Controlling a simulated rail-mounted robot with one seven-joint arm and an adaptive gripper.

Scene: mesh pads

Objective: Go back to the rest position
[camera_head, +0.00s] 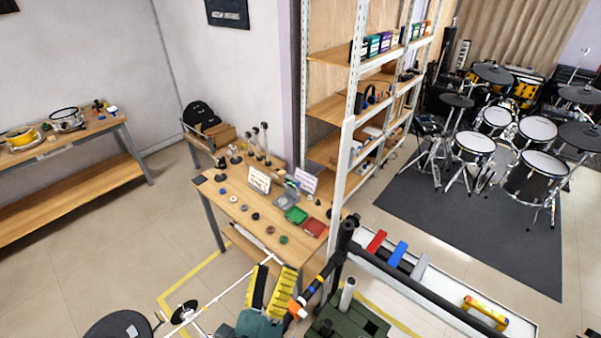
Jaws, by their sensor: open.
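My gripper (275,270) is at the bottom centre of the head view. Its two yellow-and-black fingers stand apart above a teal body, and nothing shows between them. It appears in front of the near edge of the wooden workbench (232,203) in the picture. I cannot tell its height or its distance from the bench.
On the bench are a green tray (296,215), a red tray (314,228), small round pads and signs. A tall shelf (335,105) stands behind. A drum kit (535,128) is at right, a second bench (75,185) at left. Floor between the benches looks clear.

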